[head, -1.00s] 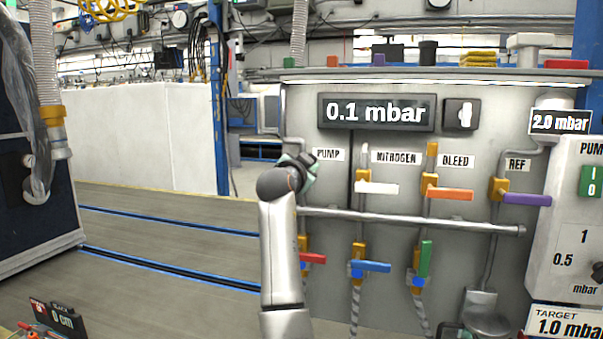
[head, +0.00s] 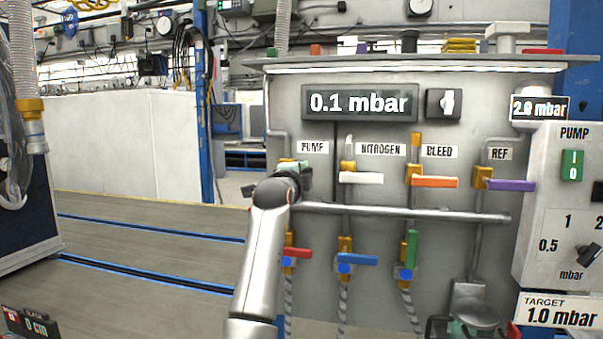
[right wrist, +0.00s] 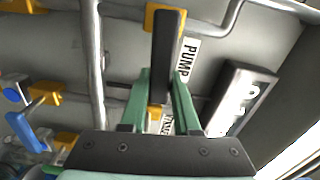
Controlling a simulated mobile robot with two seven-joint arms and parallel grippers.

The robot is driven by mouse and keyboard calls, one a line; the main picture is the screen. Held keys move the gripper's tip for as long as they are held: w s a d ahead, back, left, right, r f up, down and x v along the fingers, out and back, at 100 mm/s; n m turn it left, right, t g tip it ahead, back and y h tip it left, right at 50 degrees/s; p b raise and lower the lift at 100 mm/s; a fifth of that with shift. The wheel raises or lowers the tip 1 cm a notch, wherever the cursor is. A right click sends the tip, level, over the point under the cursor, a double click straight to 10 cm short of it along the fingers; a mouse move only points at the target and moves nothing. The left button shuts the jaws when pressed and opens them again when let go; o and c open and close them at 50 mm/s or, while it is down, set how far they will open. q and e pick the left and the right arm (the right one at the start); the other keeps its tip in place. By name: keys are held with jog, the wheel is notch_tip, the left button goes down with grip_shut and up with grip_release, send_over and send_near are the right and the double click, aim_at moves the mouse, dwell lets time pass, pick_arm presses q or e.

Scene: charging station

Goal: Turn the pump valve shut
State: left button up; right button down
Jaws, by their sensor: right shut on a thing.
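The pump valve is on the wall panel, just left of the PUMP label (head: 313,147). In the head view its handle is mostly hidden by my right gripper (head: 297,168). In the right wrist view the dark handle (right wrist: 168,45) sticks out between the green fingers of my right gripper (right wrist: 164,92), which are shut on it. An orange-yellow valve body (right wrist: 150,18) shows behind the handle. The pressure display (head: 360,103) reads 0.1 mbar. My left gripper is not in view.
White nitrogen (head: 362,178), orange bleed (head: 436,182) and purple REF (head: 511,186) handles are to the right. A horizontal pipe (head: 410,211) runs below them. Red (head: 298,252), blue (head: 357,259) and green (head: 412,248) handles sit lower. The floor to the left is open.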

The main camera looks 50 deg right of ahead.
jog(key=shift+f+m, duration=0.35)
jog(key=shift+m, duration=0.15)
jog(key=c, duration=0.6)
grip_release()
jog(key=shift+c, duration=0.2)
